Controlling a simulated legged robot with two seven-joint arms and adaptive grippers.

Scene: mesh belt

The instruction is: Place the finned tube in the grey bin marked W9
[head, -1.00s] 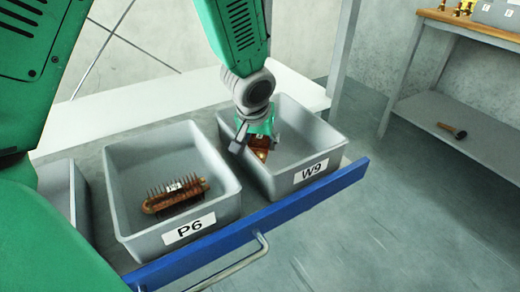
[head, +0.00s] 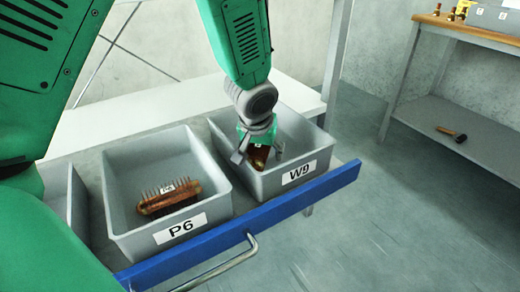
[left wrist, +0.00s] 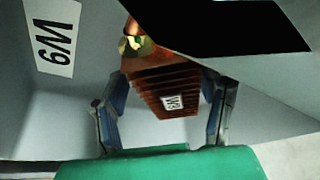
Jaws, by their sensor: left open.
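A copper-brown finned tube (head: 259,157) with a W9 tag is inside the grey bin marked W9 (head: 262,186). The tube and its tag also show in the left wrist view (left wrist: 165,88). My left gripper (head: 258,152) is down inside that bin, with its fingers spread on either side of the tube. In the left wrist view my gripper (left wrist: 160,112) is open, with gaps between the fingers and the tube's near end. The tube's far end and its contact with the bin floor are hidden. My right gripper is not in view.
A grey bin marked P6 (head: 122,222) stands to the left, holding another finned tube (head: 169,198) tagged P6. A third bin (head: 76,204) is partly hidden at far left. A blue rail (head: 300,202) with a metal handle runs along the front. A shelf unit (head: 470,145) stands at right.

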